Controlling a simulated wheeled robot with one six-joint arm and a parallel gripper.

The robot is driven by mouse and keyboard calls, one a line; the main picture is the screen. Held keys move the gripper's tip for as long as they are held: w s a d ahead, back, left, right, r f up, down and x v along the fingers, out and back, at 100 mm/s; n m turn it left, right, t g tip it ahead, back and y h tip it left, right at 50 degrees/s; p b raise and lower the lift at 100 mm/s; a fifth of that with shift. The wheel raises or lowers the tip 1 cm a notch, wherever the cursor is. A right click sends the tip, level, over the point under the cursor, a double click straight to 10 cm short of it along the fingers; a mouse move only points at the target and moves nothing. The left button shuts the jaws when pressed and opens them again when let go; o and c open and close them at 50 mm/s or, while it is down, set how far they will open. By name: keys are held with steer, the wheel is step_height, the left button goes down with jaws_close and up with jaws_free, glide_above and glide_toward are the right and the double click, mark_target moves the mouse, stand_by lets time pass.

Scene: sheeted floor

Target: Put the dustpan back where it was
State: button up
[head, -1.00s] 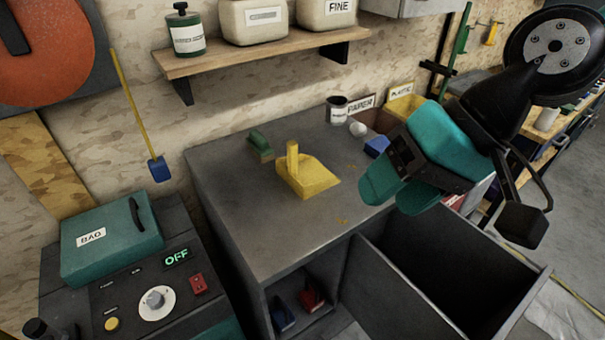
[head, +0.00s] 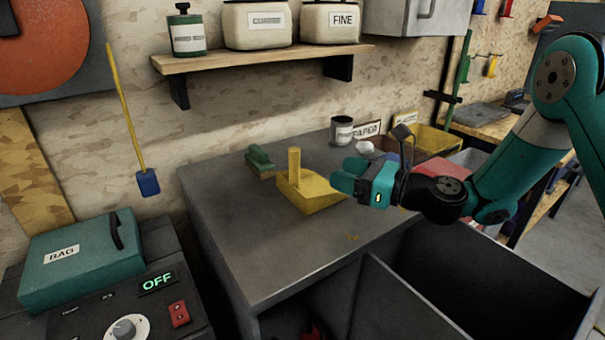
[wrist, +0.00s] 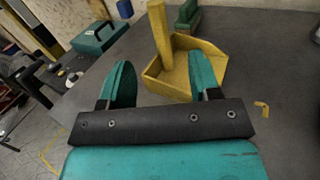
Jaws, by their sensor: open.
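The yellow dustpan (head: 318,196) sits on the grey bench top (head: 240,225), its post-like handle standing upright. My gripper (head: 347,178) is just to the right of the dustpan, jaws pointing toward it. In the wrist view my gripper (wrist: 162,76) is open, with nothing between its fingers. The dustpan (wrist: 165,38) lies beyond the fingertips there, its handle roughly between the two fingers but farther out. The right finger overlaps part of the pan in that view. I cannot tell whether it touches.
A green brush (head: 260,161) lies just left of the dustpan. Behind my gripper stand a labelled can (head: 341,130) and a yellow bin (head: 440,140). An open dark compartment (head: 480,285) is below right. A blue-headed tool (head: 148,182) hangs on the wall. The bench's front left is clear.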

steer(key=p+x, duration=0.7)
steer(key=x, duration=0.1)
steer(key=shift+a+f, duration=0.1)
steer(key=shift+p+x, duration=1.1)
steer(key=shift+x, duration=1.65)
jaws_close()
